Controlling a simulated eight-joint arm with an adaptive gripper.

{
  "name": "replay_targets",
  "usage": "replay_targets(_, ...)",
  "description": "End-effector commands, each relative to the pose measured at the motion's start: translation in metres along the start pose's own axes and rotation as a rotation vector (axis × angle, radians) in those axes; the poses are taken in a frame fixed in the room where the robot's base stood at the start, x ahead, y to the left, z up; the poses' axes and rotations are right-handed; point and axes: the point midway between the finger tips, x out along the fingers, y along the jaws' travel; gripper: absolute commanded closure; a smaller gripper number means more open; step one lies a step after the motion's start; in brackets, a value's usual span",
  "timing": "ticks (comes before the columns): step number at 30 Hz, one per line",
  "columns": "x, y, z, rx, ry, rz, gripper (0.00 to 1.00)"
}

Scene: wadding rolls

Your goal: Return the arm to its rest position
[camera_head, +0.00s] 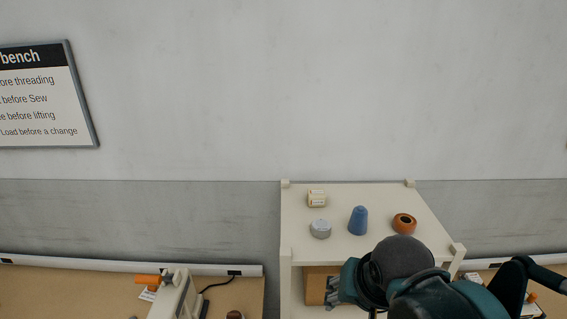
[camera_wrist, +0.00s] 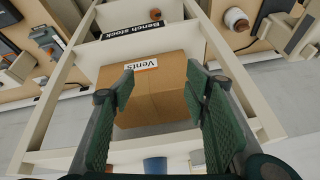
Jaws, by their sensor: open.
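My gripper (camera_wrist: 159,95) is open and empty in the wrist view, its two green pads apart with a cardboard box (camera_wrist: 150,75) labelled "Vents" seen beyond them. In the head view my gripper (camera_head: 335,290) is at the lower right, in front of the cream shelf unit (camera_head: 300,255). My wrist and arm hide part of the shelf's front. The box also shows partly in the head view (camera_head: 316,286), below the shelf's top and beside my gripper.
On the shelf's top stand a small cream block (camera_head: 316,198), a grey round tin (camera_head: 320,229), a blue cone (camera_head: 358,220) and an orange-brown ring (camera_head: 404,223). A sewing machine (camera_head: 178,297) stands on the left bench (camera_head: 60,290). A wall sign (camera_head: 45,100) hangs at left.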

Motion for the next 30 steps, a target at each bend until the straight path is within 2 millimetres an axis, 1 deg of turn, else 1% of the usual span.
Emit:
replay_targets(1,0.012,0.009,0.005,-0.014,0.014,-0.001,0.54)
replay_targets(3,0.019,0.018,0.005,-0.041,0.035,-0.005,0.54)
replay_targets(9,0.039,0.043,0.009,-0.119,0.096,-0.006,0.54)
replay_targets(15,0.051,0.063,0.011,-0.183,0.146,0.001,0.54)
replay_targets(21,0.055,0.072,0.011,-0.214,0.170,0.008,0.54)
replay_targets(30,0.054,0.072,0.011,-0.219,0.173,0.009,0.54)
